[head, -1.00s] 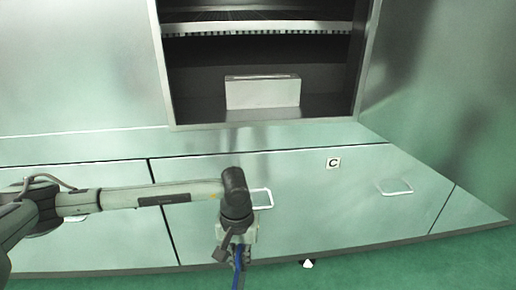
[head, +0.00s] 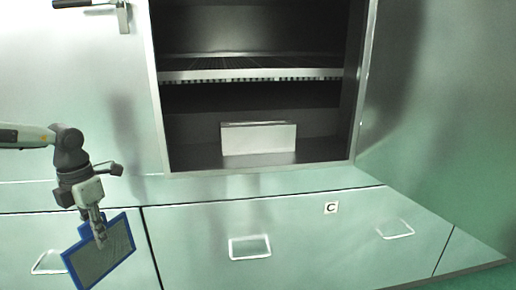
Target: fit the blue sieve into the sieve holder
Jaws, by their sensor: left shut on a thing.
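The blue sieve (head: 118,240) is a flat panel with a blue frame and a grey mesh. It hangs tilted at the lower left of the head view. My left gripper (head: 100,238) is shut on it, with the fingers over its upper part. A light box-shaped piece (head: 258,139) stands on the floor of the open cabinet; I cannot tell whether it is the sieve holder. The sieve is apart from it, lower and to the left. My right gripper is not in view.
The open metal cabinet (head: 155,100) has a dark inside with a rack (head: 250,74) across it. Drawer fronts with handles (head: 250,247) run below, one marked C (head: 331,208). An open door with a handle (head: 88,4) is at the upper left.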

